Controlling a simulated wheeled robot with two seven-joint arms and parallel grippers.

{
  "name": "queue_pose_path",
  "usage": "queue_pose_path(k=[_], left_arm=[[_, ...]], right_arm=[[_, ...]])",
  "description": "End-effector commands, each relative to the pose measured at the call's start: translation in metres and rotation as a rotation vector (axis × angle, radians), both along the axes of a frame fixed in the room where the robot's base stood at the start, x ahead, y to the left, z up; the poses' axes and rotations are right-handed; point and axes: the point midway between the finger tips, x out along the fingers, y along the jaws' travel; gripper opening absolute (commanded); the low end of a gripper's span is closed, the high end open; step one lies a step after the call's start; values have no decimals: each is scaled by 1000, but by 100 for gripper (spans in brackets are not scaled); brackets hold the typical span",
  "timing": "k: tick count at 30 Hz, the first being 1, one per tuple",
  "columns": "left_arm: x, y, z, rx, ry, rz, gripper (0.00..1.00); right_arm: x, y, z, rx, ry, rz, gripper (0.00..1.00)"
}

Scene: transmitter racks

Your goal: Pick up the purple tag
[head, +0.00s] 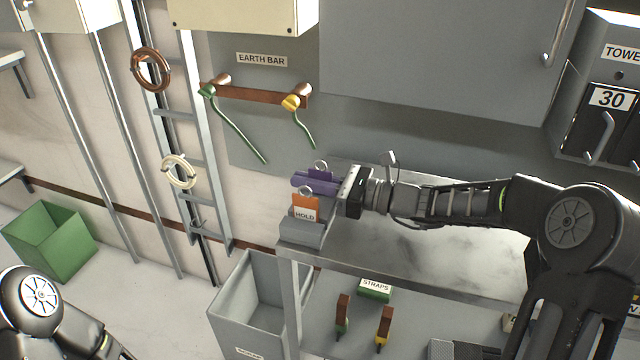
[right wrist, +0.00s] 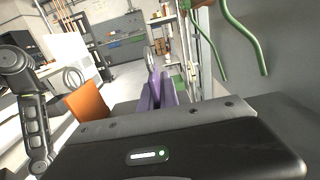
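The purple tag (head: 319,173) with a metal ring on top is at the front left end of the shelf, behind the orange HOLD tag (head: 306,207) in a grey holder (head: 303,230). My right gripper (head: 312,183) reaches in from the right, its fingers pointing left at the purple tag. The fingers lie close together at the tag, and purple surfaces overlap there, so I cannot tell whether they press on it. In the right wrist view the purple tag (right wrist: 155,92) with its ring shows beyond the gripper body, and the orange tag (right wrist: 87,103) is left of it. My left gripper is out of view.
A grey bin (head: 240,310) stands below the shelf's left end, and a green bin (head: 50,243) is far left. The grey shelf top (head: 430,250) is clear below my right arm.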

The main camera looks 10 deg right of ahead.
Motion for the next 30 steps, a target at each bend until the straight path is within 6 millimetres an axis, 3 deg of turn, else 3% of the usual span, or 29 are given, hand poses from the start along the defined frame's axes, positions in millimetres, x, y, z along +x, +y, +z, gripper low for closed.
queue_pose_path(k=[11,24,30], left_arm=[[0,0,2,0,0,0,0],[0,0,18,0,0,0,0],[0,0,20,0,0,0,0]], right_arm=[[0,0,7,-1,-2,0,0],[0,0,84,-2,-3,1,0],[0,0,100,-1,-1,-1,0]])
